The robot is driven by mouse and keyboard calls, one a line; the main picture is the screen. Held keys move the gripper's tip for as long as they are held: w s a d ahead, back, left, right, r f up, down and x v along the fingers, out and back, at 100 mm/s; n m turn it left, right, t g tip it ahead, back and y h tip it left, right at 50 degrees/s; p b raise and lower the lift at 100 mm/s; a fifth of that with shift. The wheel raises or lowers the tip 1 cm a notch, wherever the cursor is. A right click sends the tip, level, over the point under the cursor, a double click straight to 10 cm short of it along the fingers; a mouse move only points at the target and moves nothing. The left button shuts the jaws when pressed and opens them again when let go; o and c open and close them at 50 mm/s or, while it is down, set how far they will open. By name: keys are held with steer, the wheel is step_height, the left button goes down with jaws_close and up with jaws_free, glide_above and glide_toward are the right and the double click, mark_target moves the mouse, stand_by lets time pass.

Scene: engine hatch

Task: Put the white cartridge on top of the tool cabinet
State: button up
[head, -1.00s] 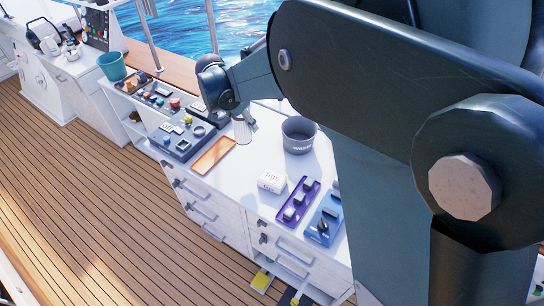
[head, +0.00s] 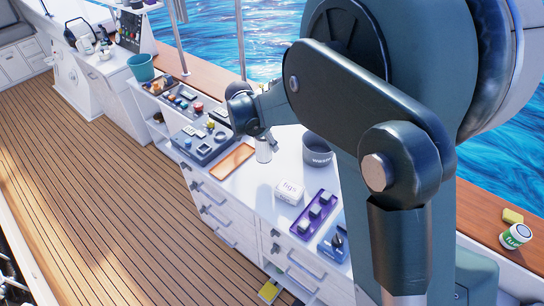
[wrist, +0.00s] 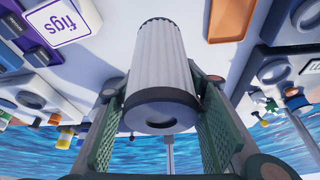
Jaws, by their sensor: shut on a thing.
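The white cartridge (head: 263,152) is a ribbed white cylinder with dark end rims. In the head view it is over the white top of the drawer cabinet (head: 262,185), between the orange tray and the grey bowl. In the wrist view the cartridge (wrist: 160,65) sits between the green finger pads of my gripper (wrist: 160,125), which is shut on it. In the head view my gripper (head: 264,136) is small and partly hidden by its own wrist. I cannot tell whether the cartridge's lower end touches the cabinet top.
An orange tray (head: 232,160) lies left of the cartridge and a grey bowl (head: 318,152) stands to its right. A white "figs" box (head: 289,191), a purple tray (head: 314,215) and a blue tray (head: 333,244) are nearer. Drawers below are partly open.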

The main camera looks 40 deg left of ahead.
mark_target(259, 140)
steer(key=shift+f, duration=1.6)
steer(key=shift+f, duration=0.1)
steer(key=shift+f, duration=1.75)
steer(key=shift+f, duration=0.25)
steer(key=o, duration=1)
steer(key=shift+r, duration=0.1)
steer(key=shift+c, duration=0.2)
steer(key=shift+r, duration=0.1)
steer(key=shift+v, duration=6.05)
steer(key=shift+w, duration=0.15)
